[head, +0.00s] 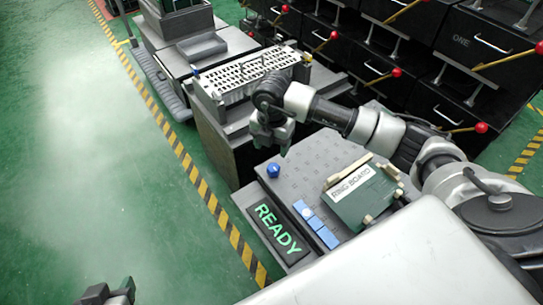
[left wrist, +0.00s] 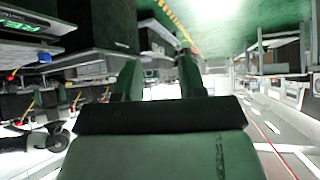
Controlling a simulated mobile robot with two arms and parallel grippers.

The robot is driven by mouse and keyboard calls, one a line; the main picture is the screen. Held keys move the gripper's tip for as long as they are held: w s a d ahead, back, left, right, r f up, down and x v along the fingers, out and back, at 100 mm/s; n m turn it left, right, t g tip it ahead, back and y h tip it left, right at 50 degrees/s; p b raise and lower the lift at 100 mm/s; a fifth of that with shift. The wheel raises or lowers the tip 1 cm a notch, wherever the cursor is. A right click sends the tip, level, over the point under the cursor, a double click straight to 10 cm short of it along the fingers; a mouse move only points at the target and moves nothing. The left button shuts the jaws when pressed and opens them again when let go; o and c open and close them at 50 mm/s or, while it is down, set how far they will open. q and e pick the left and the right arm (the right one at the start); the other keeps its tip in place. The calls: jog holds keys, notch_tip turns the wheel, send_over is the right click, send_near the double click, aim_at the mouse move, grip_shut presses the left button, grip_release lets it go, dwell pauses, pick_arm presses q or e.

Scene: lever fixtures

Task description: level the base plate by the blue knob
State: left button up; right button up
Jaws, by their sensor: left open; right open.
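The blue knob (head: 273,170) stands at the far left corner of a grey base plate (head: 305,165) with a dotted top. My right gripper (head: 271,146) points down just behind the knob in the head view, open and apart from it. My left gripper (head: 105,295) is at the bottom left edge over the green floor, far from the plate. In the left wrist view its two fingers (left wrist: 160,82) are spread with nothing between them. I cannot tell from the picture whether the plate is level.
A green "RING BOARD" box (head: 365,197), blue tiles (head: 316,223) and a "READY" display (head: 279,229) are at the plate's near side. A slotted white rack (head: 255,73) stands behind. Black drawers with red-knobbed levers (head: 480,128) line the back right. The left floor is free.

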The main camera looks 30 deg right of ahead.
aim_at(272, 170)
jog(key=shift+s+a+f, duration=0.1)
jog(key=shift+s+f, duration=0.05)
jog(key=shift+f, duration=0.4)
notch_tip(272, 170, down, 8)
jog(key=b, duration=0.2)
jog(key=shift+b, duration=0.3)
pick_arm(q)
jog(key=w+d+r+t+h, duration=0.2)
jog(key=w+r+t, duration=0.3)
jog(key=r+t, duration=0.3)
jog(key=shift+d, duration=0.4)
pick_arm(e)
jog(key=shift+f, duration=0.65)
jog(key=c, duration=0.9)
jog(key=shift+c, duration=0.2)
pick_arm(q)
jog(key=shift+f, duration=0.1)
pick_arm(e)
jog(key=shift+n, duration=0.4)
